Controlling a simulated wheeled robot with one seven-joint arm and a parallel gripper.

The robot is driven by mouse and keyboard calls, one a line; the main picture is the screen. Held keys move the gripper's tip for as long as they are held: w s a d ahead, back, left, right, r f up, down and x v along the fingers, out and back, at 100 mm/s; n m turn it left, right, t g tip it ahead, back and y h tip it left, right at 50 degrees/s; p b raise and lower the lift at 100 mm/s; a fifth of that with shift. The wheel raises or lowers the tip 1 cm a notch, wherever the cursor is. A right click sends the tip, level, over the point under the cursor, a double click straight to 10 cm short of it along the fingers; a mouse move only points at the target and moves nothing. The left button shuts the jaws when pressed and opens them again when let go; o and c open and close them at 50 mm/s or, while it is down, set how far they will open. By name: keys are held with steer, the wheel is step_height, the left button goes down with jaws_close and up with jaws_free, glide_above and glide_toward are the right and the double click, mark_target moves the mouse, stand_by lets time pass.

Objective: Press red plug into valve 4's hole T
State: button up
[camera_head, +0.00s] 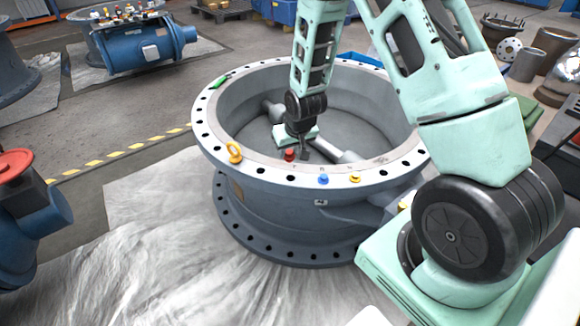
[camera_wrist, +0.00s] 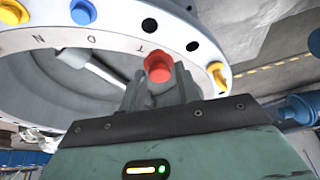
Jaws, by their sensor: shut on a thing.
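The red plug (camera_wrist: 158,68) is between the fingers of my gripper (camera_wrist: 157,92) in the wrist view, and the gripper is shut on it. In the head view the red plug (camera_head: 289,155) shows just at the inner edge of the near flange, with my gripper (camera_head: 301,150) beside it. The big grey valve (camera_head: 275,215) has a pale flange ring with dark holes. A small plate on its side seems to read 4. The letter T (camera_wrist: 145,50) is upside down on the flange in the wrist view, near an empty hole (camera_wrist: 149,25). The plug appears apart from this hole.
A blue plug (camera_head: 323,180) and a yellow plug (camera_head: 355,179) sit on the near flange. An orange eyebolt (camera_head: 234,153) stands at its left, and a green object (camera_head: 219,82) lies at the far left rim. A blue valve with a red cap (camera_head: 15,163) stands at left.

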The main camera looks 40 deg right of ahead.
steer(key=shift+w+d+f+b, duration=0.2)
steer(key=shift+d+f+b, duration=0.05)
steer(key=shift+f, duration=0.25)
steer(key=shift+w+d+f+b, duration=0.2)
steer(key=shift+d+f+b, duration=0.05)
steer(key=shift+f, duration=0.25)
step_height(320, 180, down, 6)
steer(key=b, duration=0.4)
steer(key=shift+r, duration=0.2)
steer(key=shift+f+b, duration=0.45)
steer(key=shift+f, duration=0.45)
stand_by(1.6)
steer(key=shift+f, duration=0.4)
steer(key=o, duration=1.5)
steer(key=shift+o, duration=0.2)
steer(key=shift+r, duration=0.1)
